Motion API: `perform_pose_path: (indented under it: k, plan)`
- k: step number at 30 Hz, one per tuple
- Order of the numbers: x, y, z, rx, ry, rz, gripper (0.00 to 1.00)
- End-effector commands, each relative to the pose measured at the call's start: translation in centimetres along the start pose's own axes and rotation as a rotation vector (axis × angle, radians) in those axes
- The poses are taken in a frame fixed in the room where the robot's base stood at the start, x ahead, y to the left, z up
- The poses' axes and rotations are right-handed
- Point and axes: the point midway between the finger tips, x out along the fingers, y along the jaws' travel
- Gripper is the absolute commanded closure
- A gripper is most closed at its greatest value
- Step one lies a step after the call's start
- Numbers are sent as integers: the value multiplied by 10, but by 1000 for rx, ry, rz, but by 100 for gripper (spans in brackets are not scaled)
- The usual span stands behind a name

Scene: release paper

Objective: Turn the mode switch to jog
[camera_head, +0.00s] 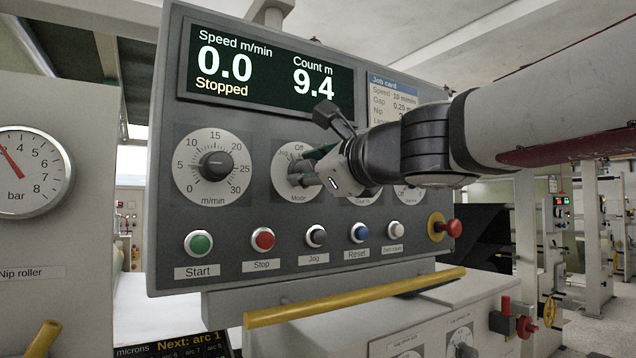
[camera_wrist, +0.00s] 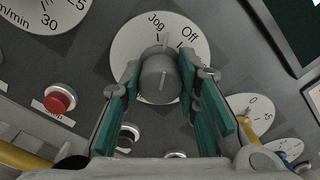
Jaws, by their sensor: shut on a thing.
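The mode switch is a grey knob on a round white dial with Jog and Off labels. In the wrist view, the knob (camera_wrist: 159,72) sits between the two green-padded fingers of my gripper (camera_wrist: 160,90). The gripper is shut on it. The knob's upper end faces the Jog and Off side of the dial (camera_wrist: 122,45); its exact setting is hard to tell. In the head view, my gripper (camera_head: 318,166) reaches in from the right and partly covers the mode dial (camera_head: 282,170).
The display (camera_head: 262,75) reads 0.0 and Stopped. A speed dial (camera_head: 190,190) is left of the mode switch. Start (camera_head: 200,243), Stop (camera_head: 263,239), Jog (camera_head: 316,236) and Reset (camera_head: 360,232) buttons run below. A red emergency knob (camera_head: 453,228) and yellow rail (camera_head: 350,299) stick out.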

Motion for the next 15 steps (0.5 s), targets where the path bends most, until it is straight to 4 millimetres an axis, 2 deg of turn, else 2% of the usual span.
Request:
perform_pose_path:
  k: [6,15]
  plan:
    - [1,1,-2,-149,1,0,99]
    - [1,1,-2,-267,2,1,99]
